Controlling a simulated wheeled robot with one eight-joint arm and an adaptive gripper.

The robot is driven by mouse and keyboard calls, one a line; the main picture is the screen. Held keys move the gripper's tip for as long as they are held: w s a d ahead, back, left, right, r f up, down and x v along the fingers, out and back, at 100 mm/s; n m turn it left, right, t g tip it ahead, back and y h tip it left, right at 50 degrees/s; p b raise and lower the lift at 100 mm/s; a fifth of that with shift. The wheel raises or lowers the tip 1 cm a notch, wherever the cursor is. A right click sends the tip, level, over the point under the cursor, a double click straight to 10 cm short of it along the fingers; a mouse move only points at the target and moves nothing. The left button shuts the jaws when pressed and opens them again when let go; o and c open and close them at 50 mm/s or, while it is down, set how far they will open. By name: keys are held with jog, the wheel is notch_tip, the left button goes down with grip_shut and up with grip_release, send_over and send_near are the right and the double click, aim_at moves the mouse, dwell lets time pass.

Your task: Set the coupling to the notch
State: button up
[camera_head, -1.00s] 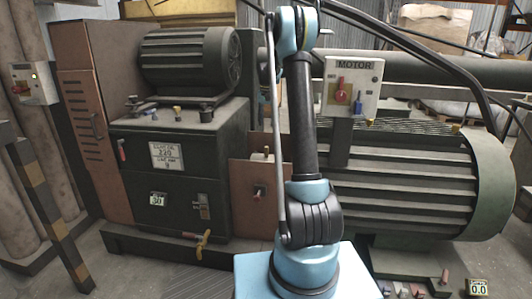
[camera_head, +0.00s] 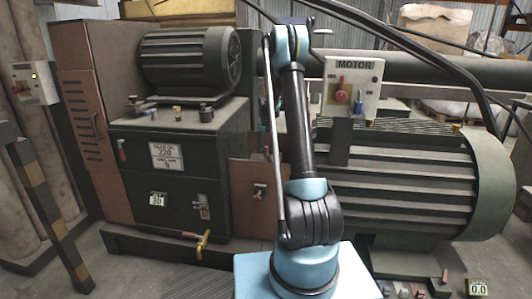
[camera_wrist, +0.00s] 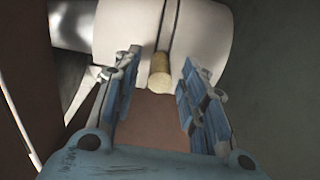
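A pale cylinder (camera_wrist: 205,35), which looks like the coupling, fills the upper middle of the wrist view. Two thin dark lines run down its face; I cannot tell whether either marks the notch. A short brass-coloured peg (camera_wrist: 160,70) sticks out of its lower face. My gripper (camera_wrist: 162,62) is open, with one blue finger on each side of the peg and visible gaps between. The peg shows between the fingertips, and neither finger appears to touch it. In the head view my gripper and the coupling are hidden behind my arm.
A grey metal shaft (camera_wrist: 72,24) meets the cylinder on the left. In the head view, the large ribbed motor (camera_head: 410,180) stands right of my arm and a dark cabinet (camera_head: 170,185) left. A white MOTOR switch box (camera_head: 352,88) sits above the motor.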

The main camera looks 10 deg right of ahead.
aim_at(265, 157)
jog(key=shift+f, duration=0.8)
grip_shut()
jog(key=shift+s, duration=0.1)
jog(key=s+t, duration=0.2)
jog(key=s+a+h, duration=0.1)
jog(key=shift+s+a+f+t, duration=0.1)
jog(key=shift+f+t, duration=0.15)
jog(key=shift+t, duration=0.15)
jog(key=shift+s+a+f+t+h, duration=0.2)
jog(key=shift+s+f+t, duration=0.05)
jog(key=shift+s+t, duration=0.4)
jog(key=shift+s+a+f+t+h, duration=0.15)
jog(key=shift+s+f+t+h, duration=0.1)
jog(key=shift+s+t, duration=0.35)
jog(key=shift+w, duration=0.1)
